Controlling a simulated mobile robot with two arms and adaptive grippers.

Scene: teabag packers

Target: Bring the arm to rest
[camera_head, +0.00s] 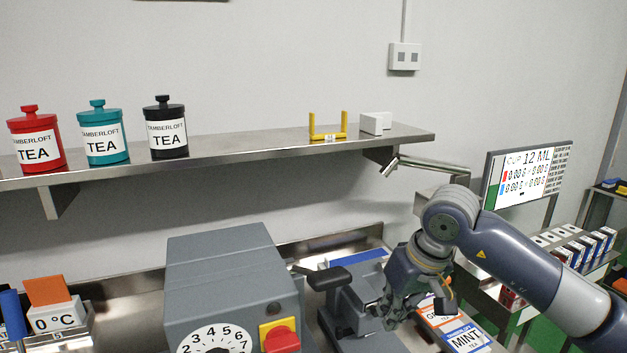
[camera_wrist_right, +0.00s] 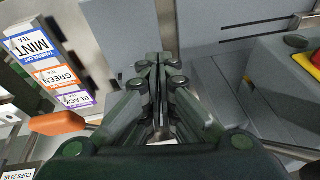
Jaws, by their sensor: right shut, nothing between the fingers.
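My right arm (camera_head: 520,255) comes in from the right in the head view and bends down at the wrist. My right gripper (camera_head: 392,312) hangs over the grey press with the black handle (camera_head: 327,278). In the right wrist view the fingers of the gripper (camera_wrist_right: 158,66) are shut together with nothing between them. The fingertips are close to a grey surface, and I cannot tell whether they touch it. My left gripper is not in either view.
A grey machine with a numbered dial (camera_head: 215,338) and red knob (camera_head: 281,341) stands left of the press. Tea cards, including a MINT one (camera_head: 466,338), lie right of the gripper. A screen (camera_head: 527,175) stands behind my right arm. A steel shelf (camera_head: 240,151) holds tea tins.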

